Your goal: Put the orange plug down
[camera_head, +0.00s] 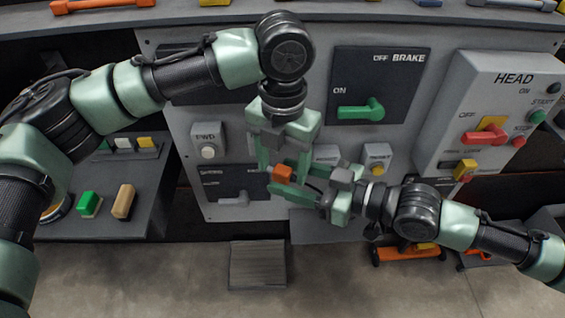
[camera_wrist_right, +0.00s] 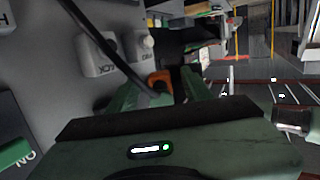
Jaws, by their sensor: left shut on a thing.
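The orange plug (camera_head: 282,173) is small and block-shaped, held up in front of the grey panel. My left gripper (camera_head: 281,163) reaches down from above and is shut on it. My right gripper (camera_head: 305,182) comes in from the right, with its fingertips close to the plug. In the right wrist view the plug (camera_wrist_right: 159,82) shows between the right fingers (camera_wrist_right: 160,92), which stand apart with a dark gap on one side. A black cable (camera_wrist_right: 105,45) runs to the plug in that view. Whether the right fingers touch the plug is hard to see.
The grey panel with a green brake handle (camera_head: 361,110) stands close behind both grippers. A dark shelf (camera_head: 147,205) at left holds green and tan blocks. A grey plate (camera_head: 258,265) lies on the floor.

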